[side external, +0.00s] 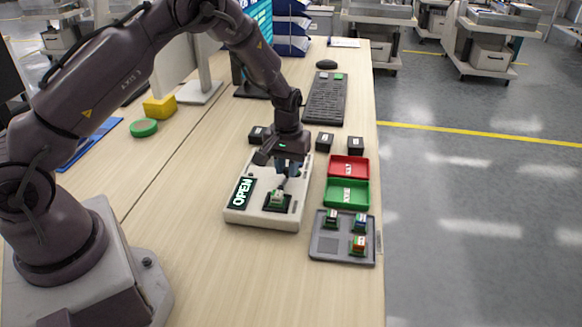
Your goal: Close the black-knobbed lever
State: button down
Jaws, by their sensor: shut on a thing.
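The white test box (262,220) stands on the wooden table with a display (241,193) reading OPEN. The black knob is hidden between or behind the fingers.
A red bin (348,159) and a green bin (335,194) stand right of the box. A grey tray (327,246) with several small parts is in front of them. Small black blocks (325,142) and a keyboard (325,103) lie behind. The front table is clear.

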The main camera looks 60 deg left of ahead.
jog(key=shift+s+a+n, duration=0.25)
jog(key=shift+a+n, duration=0.05)
jog(key=shift+n, duration=0.7)
jog(key=c, duration=1)
grip_release()
notch_tip(320, 180, up, 13)
